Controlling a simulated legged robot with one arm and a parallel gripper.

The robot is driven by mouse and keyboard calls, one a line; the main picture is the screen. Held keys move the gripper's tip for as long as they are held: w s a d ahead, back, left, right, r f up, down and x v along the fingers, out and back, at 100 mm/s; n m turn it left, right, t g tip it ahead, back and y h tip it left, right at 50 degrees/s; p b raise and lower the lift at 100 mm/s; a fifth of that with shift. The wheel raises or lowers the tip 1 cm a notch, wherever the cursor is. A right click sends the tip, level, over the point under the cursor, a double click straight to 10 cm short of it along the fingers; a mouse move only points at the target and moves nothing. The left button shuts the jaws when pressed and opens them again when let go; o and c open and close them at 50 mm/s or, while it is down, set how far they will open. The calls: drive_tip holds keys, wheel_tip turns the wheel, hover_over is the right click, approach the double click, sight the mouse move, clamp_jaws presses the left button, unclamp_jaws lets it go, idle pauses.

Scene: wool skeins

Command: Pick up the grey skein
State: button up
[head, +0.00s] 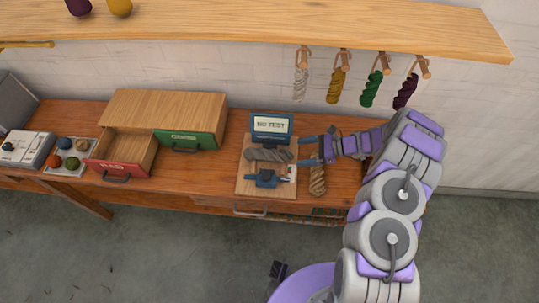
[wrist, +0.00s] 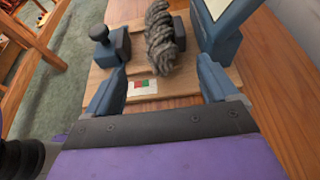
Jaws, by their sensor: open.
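The grey skein (head: 268,155) lies across a blue device on a wooden board (head: 250,190), in front of a small screen reading "NO TWIST". In the wrist view the grey skein (wrist: 160,38) is twisted and sits between two blue parts of the device, beyond the fingertips. My gripper (head: 309,151) is at the right side of the board, its blue fingers apart and pointing toward the skein's right end. In the wrist view my gripper (wrist: 163,82) is open, with nothing between its fingers.
The screen (head: 271,126) stands right behind the skein. Skeins hang from pegs under the shelf (head: 300,28). An open red drawer (head: 122,157) and a green drawer (head: 188,139) are at left.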

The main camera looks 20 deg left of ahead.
sight(283, 153)
drive_tip(key=x, duration=0.3)
drive_tip(key=shift+w+a+r, duration=0.1)
drive_tip(key=shift+a, duration=0.05)
drive_tip(key=shift+s+a+b, duration=0.2)
drive_tip(key=shift+s+b, duration=0.05)
drive_tip(key=shift+b, duration=0.05)
drive_tip(key=x, duration=0.4)
drive_tip(key=shift+w+a+r, duration=0.1)
drive_tip(key=shift+a+r, duration=0.15)
drive_tip(key=shift+r, duration=0.05)
drive_tip(key=shift+d, duration=0.2)
drive_tip(key=c, duration=1.2)
drive_tip(key=shift+o, duration=0.2)
wheel_tip(283, 153, up, 10)
drive_tip(key=shift+f+p, duration=0.1)
drive_tip(key=shift+p, duration=0.35)
